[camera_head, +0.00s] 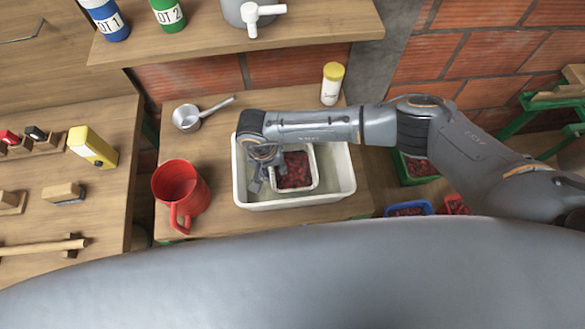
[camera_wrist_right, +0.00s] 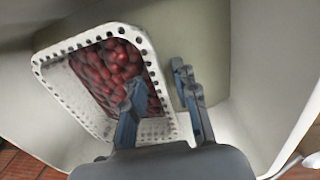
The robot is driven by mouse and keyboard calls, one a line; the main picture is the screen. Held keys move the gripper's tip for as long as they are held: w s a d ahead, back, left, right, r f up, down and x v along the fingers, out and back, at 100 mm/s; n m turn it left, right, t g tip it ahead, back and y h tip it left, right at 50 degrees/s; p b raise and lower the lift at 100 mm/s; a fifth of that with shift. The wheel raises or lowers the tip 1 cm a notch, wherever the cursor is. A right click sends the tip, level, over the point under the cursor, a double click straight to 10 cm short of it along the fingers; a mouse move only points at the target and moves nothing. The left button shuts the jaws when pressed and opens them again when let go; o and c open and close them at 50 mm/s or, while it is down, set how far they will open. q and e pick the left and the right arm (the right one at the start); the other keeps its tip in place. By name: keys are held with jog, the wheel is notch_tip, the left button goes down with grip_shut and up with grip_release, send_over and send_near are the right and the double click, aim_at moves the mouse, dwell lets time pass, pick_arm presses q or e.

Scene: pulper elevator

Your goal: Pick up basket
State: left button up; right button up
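The basket (camera_head: 318,166) is small, white and perforated, and holds dark red fruit (camera_head: 294,170). It sits inside a larger white tub (camera_head: 345,188) on the wooden table. In the right wrist view the basket (camera_wrist_right: 60,58) shows its holed rim, tilted in the picture, with red fruit (camera_wrist_right: 110,68) inside. My right gripper (camera_head: 265,182) is over the tub at the basket's left side. In the wrist view my right gripper (camera_wrist_right: 160,85) is open, one finger over the basket's inside and the others outside its rim. Whether they touch the rim is unclear. My left gripper is out of view.
A red mug (camera_head: 180,187) stands left of the tub. A small metal pot (camera_head: 188,117) and a yellow-capped container (camera_head: 332,84) stand behind it. A shelf (camera_head: 310,25) runs above. Green (camera_head: 415,170) and blue (camera_head: 408,209) crates are lower right.

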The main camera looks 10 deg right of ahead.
grip_shut()
